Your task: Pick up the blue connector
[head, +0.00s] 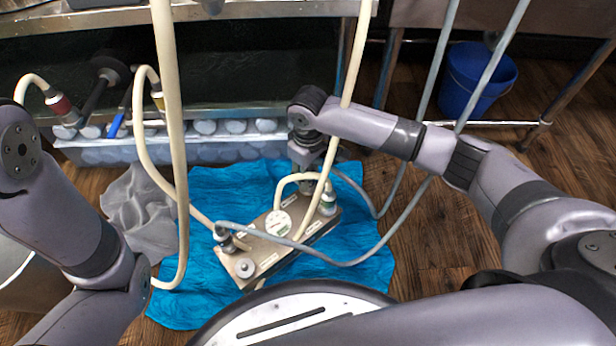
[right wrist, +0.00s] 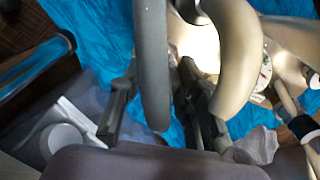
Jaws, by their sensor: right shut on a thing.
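My right gripper (head: 304,160) hangs over the back edge of the metal manifold plate (head: 252,262), which lies on a blue cloth. In the right wrist view, a grey hose (right wrist: 152,70) runs down between the two dark fingers (right wrist: 160,115). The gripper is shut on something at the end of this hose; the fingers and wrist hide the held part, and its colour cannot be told. At the left of the head view, a small blue part (head: 115,125) stands at the crate's edge; I cannot tell whether it is a connector. My left gripper is out of view.
Cream hoses (head: 170,130) and grey hoses (head: 440,90) hang across the space. A crate (head: 210,150) stands behind the blue cloth (head: 205,190). A grey cloth (head: 140,215) lies at left, a blue bucket (head: 475,80) at back right. Wooden floor (head: 440,235) is free at right.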

